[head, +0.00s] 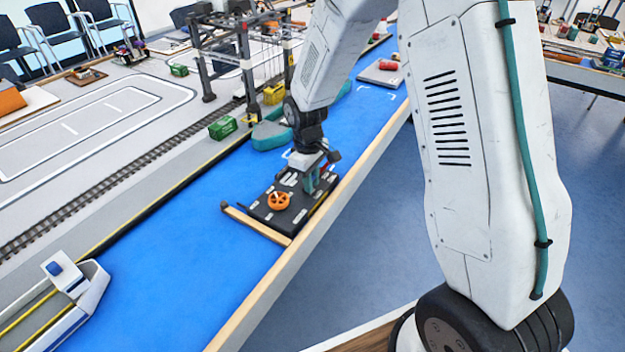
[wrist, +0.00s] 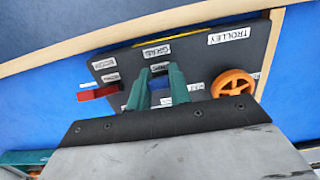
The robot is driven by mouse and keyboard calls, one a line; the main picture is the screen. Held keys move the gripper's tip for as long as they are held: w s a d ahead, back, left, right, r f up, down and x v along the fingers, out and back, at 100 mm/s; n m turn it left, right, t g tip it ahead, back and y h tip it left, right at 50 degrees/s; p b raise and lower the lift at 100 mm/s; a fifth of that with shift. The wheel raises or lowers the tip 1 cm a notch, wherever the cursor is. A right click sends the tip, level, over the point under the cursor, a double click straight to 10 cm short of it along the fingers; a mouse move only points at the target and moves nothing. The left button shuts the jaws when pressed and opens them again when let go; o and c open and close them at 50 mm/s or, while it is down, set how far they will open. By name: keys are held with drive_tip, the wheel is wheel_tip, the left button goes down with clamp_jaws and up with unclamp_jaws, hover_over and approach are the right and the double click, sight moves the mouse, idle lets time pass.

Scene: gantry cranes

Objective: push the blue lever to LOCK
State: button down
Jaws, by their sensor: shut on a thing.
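The dark control board (head: 262,214) lies on the blue surface near the table edge, with an orange handwheel (head: 278,201) on it. In the wrist view the board (wrist: 205,63) carries white labels, among them TROLLEY and GRAB. My gripper (head: 312,183) reaches down onto the board. In the wrist view its two green fingers (wrist: 160,78) are closed around the blue lever (wrist: 160,99), of which only a small bluish part shows between them. The lever's exact position and its LOCK label cannot be read. A red lever (wrist: 99,92) is to the left, and the handwheel (wrist: 233,83) is to the right.
A wooden strip (head: 255,224) borders the board's near side. A green container (head: 222,127), a yellow container (head: 273,94) and a gantry crane (head: 245,50) stand farther back by the rails. A white and blue model boat (head: 85,283) is at the lower left. Blue surface left of the board is clear.

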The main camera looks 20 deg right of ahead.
sight(300, 186)
drive_tip(key=g+h, duration=0.1)
drive_tip(key=w+g+h, duration=0.1)
drive_tip(key=a+g+h, duration=0.1)
drive_tip(key=g, duration=0.1)
drive_tip(key=shift+w+r, duration=0.1)
drive_tip(key=shift+w, duration=0.2)
drive_tip(key=g+h, duration=0.1)
drive_tip(key=g, duration=0.1)
drive_tip(key=w+a+g+h, duration=0.1)
drive_tip(key=g+h, duration=0.1)
drive_tip(key=shift+w, duration=0.15)
drive_tip(key=shift+g, duration=0.3)
drive_tip(key=c, duration=1.3)
unclamp_jaws()
drive_tip(key=shift+v, duration=3.9)
drive_tip(key=shift+a, duration=0.1)
